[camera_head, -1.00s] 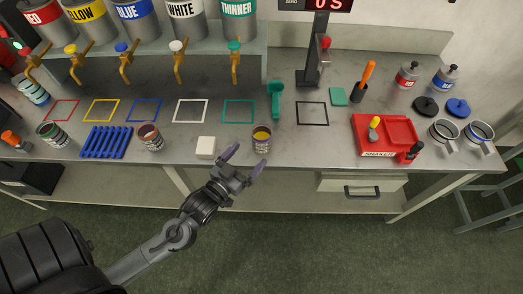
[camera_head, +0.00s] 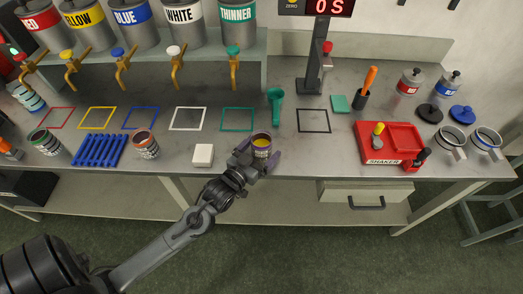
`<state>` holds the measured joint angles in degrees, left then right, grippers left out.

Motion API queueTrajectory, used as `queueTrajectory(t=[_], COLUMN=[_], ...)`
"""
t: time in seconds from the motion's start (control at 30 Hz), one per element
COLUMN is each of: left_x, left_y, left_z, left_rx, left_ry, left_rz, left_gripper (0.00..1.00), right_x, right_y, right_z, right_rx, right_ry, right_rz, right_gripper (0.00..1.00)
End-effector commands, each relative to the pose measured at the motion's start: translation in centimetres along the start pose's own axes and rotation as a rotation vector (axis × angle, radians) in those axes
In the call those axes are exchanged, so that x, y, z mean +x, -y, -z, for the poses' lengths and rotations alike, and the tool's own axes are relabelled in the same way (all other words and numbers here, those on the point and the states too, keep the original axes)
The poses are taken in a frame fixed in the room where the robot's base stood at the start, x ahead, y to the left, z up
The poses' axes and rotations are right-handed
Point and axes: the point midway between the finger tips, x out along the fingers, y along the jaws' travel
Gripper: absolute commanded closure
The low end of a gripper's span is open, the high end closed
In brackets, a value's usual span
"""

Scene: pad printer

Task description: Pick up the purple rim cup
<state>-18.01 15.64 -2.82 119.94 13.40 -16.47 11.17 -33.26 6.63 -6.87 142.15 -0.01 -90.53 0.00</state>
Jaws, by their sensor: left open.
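The purple rim cup (camera_head: 262,142) stands upright near the front edge of the bench, with yellow contents visible inside. My left gripper (camera_head: 260,152) reaches it from the front. Its jaws are open, with one finger to the left of the cup and the other to its right, around the lower part. The fingers hide part of the cup's lower side, and I cannot tell whether they touch it. My right gripper is out of view.
A white block (camera_head: 203,155) lies left of the cup, with an orange-rim cup (camera_head: 146,145) and a blue rack (camera_head: 99,150) beyond. The red shaker (camera_head: 390,145) is to the right. A green scoop (camera_head: 275,103) lies behind. Bench is clear between cup and shaker.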

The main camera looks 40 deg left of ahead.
Motion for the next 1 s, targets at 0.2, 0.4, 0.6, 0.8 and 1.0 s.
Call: queueTrajectory(t=[0.2,0.4,0.6,0.8,1.0], left_x=[2.1,2.4,2.4,2.4,2.4], left_y=[0.1,0.1,0.1,0.1,0.1], left_z=[-0.1,0.0,0.0,0.0,0.0], left_rx=[0.002,0.002,0.002,0.001,0.001], left_ry=[-0.001,0.0,0.0,0.0,-0.002], left_rz=[-0.001,0.0,0.0,0.0,0.0], left_gripper=[0.06,0.06,0.23,0.53,0.67], right_x=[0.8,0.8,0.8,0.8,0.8], right_y=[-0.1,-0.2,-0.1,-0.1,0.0], right_z=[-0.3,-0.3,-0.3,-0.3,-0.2], right_rx=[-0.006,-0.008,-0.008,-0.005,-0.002], right_ry=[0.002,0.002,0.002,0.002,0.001], right_rz=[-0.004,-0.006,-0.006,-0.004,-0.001], right_gripper=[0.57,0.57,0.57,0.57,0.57])
